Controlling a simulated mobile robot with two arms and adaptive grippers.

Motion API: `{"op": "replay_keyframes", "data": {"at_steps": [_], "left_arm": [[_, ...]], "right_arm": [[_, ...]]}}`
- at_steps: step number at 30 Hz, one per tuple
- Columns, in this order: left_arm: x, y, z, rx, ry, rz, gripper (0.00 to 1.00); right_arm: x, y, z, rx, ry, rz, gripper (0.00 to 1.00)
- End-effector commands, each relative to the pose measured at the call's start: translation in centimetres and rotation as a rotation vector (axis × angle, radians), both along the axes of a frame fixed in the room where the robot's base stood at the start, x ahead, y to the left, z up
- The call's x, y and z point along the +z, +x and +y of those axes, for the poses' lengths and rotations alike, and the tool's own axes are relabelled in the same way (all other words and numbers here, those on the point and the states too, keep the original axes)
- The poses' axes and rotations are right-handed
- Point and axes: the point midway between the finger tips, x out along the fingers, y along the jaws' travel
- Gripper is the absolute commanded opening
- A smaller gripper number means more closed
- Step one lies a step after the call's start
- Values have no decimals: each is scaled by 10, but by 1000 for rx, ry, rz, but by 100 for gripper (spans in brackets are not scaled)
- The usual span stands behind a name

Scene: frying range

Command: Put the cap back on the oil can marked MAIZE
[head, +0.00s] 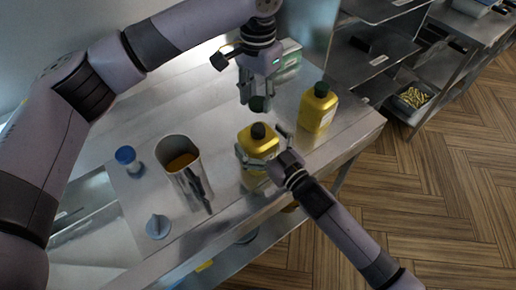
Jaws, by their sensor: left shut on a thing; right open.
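A yellow oil can (256,137) stands upright near the front edge of the steel table, with a dark round mouth or neck on top. My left gripper (257,98) is above it, shut on a small dark green cap (258,105), which is held apart from the can. My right gripper (262,154) is open, its fingers around the sides of this can; whether they touch it I cannot tell. A second yellow oil can (317,112) stands to the right with a dark green cap (321,89) on it. The labels are too small to read.
A metal container (178,147) with orange-brown contents stands left of the can. A blue-topped item (126,156) and a grey-blue knob-like piece (157,226) are further left. A pale green-white box (289,56) is behind. Shelves (378,52) stand at the back right.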

Motion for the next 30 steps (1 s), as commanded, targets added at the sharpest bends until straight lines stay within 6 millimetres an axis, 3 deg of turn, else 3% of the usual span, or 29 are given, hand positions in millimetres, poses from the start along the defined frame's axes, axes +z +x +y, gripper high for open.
{"op": "replay_keyframes", "data": {"at_steps": [12, 30], "left_arm": [[0, 0, 0, 0, 0, 0, 27], [0, 0, 0, 0, 0, 0, 27]], "right_arm": [[0, 5, 4, 0, 0, 0, 99], [0, 4, 3, 0, 0, 0, 59]]}}
